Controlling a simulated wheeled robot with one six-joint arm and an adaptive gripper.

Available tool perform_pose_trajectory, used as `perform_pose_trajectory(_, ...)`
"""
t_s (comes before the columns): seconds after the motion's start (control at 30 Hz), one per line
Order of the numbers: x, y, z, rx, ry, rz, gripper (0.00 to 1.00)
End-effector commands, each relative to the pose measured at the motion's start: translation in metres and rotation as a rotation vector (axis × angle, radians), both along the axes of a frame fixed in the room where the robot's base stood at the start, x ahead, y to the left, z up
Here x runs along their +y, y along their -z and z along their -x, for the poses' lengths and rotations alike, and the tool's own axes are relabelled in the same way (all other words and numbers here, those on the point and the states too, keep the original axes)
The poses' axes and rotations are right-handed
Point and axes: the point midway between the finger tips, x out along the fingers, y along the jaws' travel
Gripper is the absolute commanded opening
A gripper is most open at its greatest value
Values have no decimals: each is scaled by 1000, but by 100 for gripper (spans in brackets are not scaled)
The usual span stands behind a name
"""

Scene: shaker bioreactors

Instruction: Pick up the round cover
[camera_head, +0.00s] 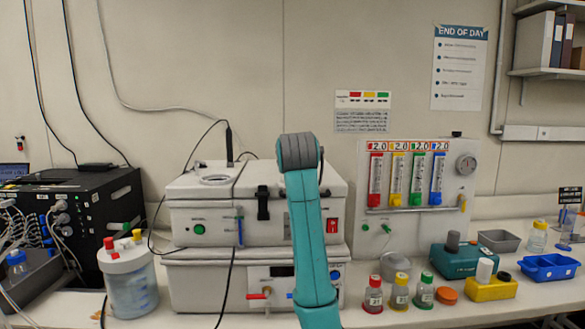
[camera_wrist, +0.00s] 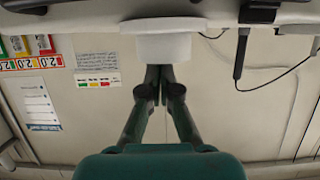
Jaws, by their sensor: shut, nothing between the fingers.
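A pale, stepped, round-looking piece, which looks like the round cover (camera_wrist: 162,46), is at the top middle of the upside-down wrist view. My gripper (camera_wrist: 160,72) is shut and empty, its fingertips together and pointing at this piece. The fingertips overlap its near edge in the picture; I cannot tell whether they touch it. In the head view my teal arm hides the gripper and this piece. A flat round ring (camera_head: 216,180) shows on the left of the top of the white shaker box (camera_head: 186,218).
A black clip (camera_head: 263,203) and a cable (camera_head: 229,145) are near the box lid. Right stands the flow meter panel (camera_head: 412,222). Capped bottles (camera_head: 399,293), an orange cap (camera_head: 446,296) and a blue tray (camera_head: 548,268) are on the bench. A clear jar (camera_head: 130,280) stands left.

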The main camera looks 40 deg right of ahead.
Motion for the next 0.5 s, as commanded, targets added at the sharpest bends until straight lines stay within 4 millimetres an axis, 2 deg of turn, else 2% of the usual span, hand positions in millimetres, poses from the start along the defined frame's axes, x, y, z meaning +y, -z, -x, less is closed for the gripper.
perform_pose_trajectory(0.03,0,12,-2,25,-1,-11,0)
perform_pose_trajectory(0.13,0,12,-2,25,-1,-11,0)
perform_pose_trajectory(0.5,0,-5,-2,19,-1,-8,0)
